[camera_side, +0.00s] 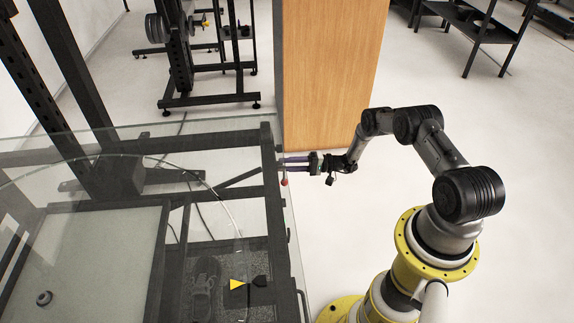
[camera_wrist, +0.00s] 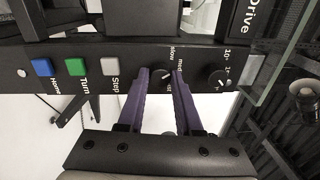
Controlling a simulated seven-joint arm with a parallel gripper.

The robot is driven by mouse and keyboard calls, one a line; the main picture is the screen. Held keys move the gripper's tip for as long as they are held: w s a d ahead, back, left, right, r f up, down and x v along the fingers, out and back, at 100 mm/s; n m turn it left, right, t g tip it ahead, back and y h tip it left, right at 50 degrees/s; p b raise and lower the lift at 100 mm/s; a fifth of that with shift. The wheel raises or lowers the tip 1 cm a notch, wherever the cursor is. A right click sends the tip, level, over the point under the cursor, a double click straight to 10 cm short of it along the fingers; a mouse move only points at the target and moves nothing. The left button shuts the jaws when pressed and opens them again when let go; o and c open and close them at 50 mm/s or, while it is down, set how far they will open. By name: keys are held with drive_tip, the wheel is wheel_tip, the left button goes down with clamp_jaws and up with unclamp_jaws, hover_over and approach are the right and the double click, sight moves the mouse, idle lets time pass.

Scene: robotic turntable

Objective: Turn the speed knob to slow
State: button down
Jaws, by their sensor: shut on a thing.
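The speed knob (camera_wrist: 161,75) is a small dark dial on a black control panel (camera_wrist: 120,54) in the wrist view. Labels beside it read "slow" and "med", and a third label is partly hidden by a finger. My gripper (camera_wrist: 160,82) has two purple fingers, one on each side of this knob, shut on it. I cannot tell for sure which label its pointer faces. In the side view my gripper (camera_side: 290,163) reaches left to the edge of the turntable frame (camera_side: 275,200). The knob itself is too small to see there.
Blue Home (camera_wrist: 42,67), green Turn (camera_wrist: 76,67) and grey Step (camera_wrist: 110,65) buttons lie left of the knob. A second dial (camera_wrist: 217,77) with numbers sits close on its right. A red ball-shaped part (camera_side: 284,182) is just below my gripper. A wooden cabinet (camera_side: 328,70) stands behind.

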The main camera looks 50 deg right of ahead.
drive_tip(key=shift+n, duration=1.2)
drive_tip(key=c, duration=0.6)
unclamp_jaws()
drive_tip(key=shift+d, duration=0.15)
drive_tip(key=v, duration=1.3)
drive_tip(key=shift+s+d, duration=0.2)
drive_tip(key=shift+d, duration=0.05)
